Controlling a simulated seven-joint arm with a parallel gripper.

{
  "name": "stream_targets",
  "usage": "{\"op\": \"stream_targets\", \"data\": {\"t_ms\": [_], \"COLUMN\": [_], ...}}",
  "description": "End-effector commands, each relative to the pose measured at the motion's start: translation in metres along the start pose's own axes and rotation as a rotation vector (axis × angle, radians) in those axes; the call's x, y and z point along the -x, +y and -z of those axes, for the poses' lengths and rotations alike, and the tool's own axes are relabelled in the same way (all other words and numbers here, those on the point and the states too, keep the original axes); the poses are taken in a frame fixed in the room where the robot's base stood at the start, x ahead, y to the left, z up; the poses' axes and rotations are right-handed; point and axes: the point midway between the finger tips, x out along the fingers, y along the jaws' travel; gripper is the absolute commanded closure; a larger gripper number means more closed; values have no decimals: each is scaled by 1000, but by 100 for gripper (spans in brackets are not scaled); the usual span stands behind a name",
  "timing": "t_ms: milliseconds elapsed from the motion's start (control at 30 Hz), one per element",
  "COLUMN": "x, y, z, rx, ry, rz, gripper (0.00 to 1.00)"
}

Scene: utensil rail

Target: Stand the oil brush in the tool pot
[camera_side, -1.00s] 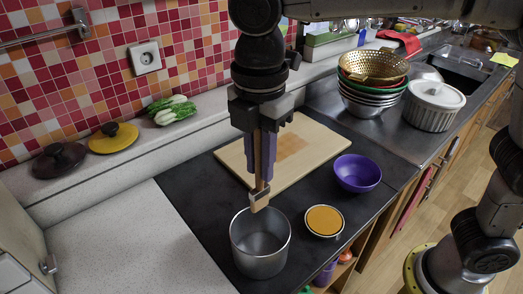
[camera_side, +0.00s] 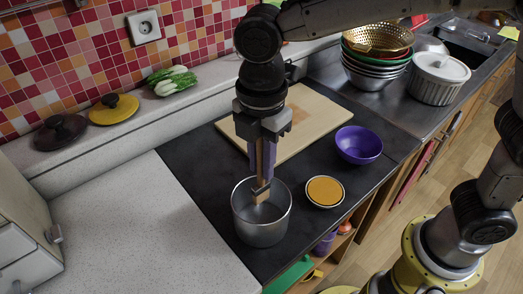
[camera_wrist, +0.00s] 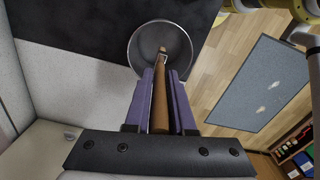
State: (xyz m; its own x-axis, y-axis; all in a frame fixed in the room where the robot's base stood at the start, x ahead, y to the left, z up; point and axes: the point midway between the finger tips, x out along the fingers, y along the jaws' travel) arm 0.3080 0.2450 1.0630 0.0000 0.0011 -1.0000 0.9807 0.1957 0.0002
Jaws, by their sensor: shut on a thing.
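The oil brush (camera_side: 262,190) has a wooden handle and hangs upright, its lower end inside the mouth of the metal tool pot (camera_side: 262,230). My gripper (camera_side: 263,178) is shut on the brush with its purple fingers, just above the pot's rim. In the wrist view the brush (camera_wrist: 160,102) runs between the purple fingers towards the round pot (camera_wrist: 136,48). I cannot tell whether the brush touches the pot's floor.
A small bowl of orange content (camera_side: 325,191) stands right of the pot, with a purple bowl (camera_side: 358,145) behind it. A cutting board (camera_side: 312,122) lies behind my gripper. The speckled counter (camera_side: 140,225) to the left is clear.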

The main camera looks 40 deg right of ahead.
Motion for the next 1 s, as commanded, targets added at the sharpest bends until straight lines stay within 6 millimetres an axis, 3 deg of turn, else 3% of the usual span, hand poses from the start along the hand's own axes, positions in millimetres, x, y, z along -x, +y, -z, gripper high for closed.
{"op": "stream_targets", "data": {"t_ms": [600, 1000], "x": [-42, -50], "y": [0, 0], "z": [0, 0], "rx": [0, 0], "ry": [-1, 0], "rz": [1, 0], "gripper": [100, 100]}}
